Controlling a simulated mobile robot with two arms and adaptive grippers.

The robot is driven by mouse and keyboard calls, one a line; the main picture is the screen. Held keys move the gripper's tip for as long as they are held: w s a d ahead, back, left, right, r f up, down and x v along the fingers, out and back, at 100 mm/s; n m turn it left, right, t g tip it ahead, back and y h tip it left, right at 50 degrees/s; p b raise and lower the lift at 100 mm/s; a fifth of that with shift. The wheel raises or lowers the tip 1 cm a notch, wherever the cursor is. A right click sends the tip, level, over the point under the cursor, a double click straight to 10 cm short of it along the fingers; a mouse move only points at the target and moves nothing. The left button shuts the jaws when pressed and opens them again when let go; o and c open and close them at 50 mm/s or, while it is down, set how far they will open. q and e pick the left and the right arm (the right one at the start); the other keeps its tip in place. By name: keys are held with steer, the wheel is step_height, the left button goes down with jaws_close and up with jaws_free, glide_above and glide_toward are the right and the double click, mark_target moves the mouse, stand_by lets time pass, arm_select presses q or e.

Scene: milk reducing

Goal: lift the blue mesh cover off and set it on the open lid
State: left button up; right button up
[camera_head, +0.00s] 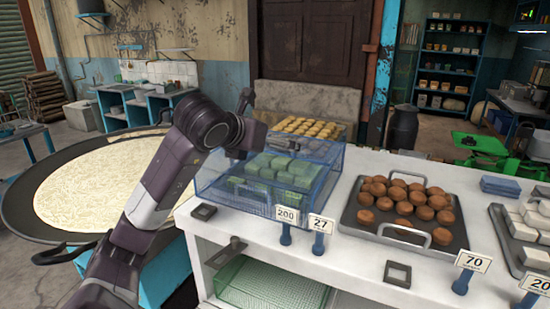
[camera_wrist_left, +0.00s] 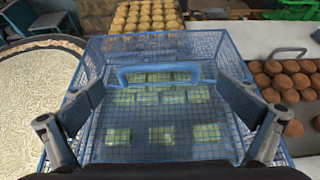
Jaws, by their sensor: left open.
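The blue mesh cover (camera_head: 317,178) stands on the white counter over several green blocks (camera_head: 270,168). In the left wrist view the cover (camera_wrist_left: 112,45) fills the middle, with a light-blue handle (camera_wrist_left: 158,72) across its top and the blocks (camera_wrist_left: 160,135) beneath the mesh. My left gripper (camera_head: 275,133) is above the cover. Its fingers are spread wide in the left wrist view (camera_wrist_left: 160,98), one on each side of the handle, with nothing between them gripped. Whether the fingers touch the cover is unclear. I cannot pick out an open lid. My right gripper is not in view.
A tray of yellow sweets (camera_head: 305,126) is behind the cover. A tray of brown balls (camera_head: 370,225) stands to its right. Price tags (camera_head: 320,224) stand along the counter front. A wide pan (camera_head: 75,222) is at the left. Little free counter (camera_head: 350,170) shows between the cover and the ball tray.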

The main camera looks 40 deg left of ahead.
arm_select(q)
steer(key=p+x, duration=0.1)
steer(key=x, duration=0.3)
steer(key=shift+a+r, duration=0.1)
steer(key=c, duration=1.6)
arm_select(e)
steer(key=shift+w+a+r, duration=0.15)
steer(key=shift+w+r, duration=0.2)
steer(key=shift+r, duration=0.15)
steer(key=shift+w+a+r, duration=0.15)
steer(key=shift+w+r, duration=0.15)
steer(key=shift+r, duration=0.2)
arm_select(q)
steer(key=shift+r, duration=0.7)
step_height(320, 180, up, 18)
steer(key=shift+r+p, duration=0.2)
steer(key=shift+p, duration=0.95)
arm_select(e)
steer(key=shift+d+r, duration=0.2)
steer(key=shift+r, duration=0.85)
arm_select(q)
steer(key=shift+f, duration=0.1)
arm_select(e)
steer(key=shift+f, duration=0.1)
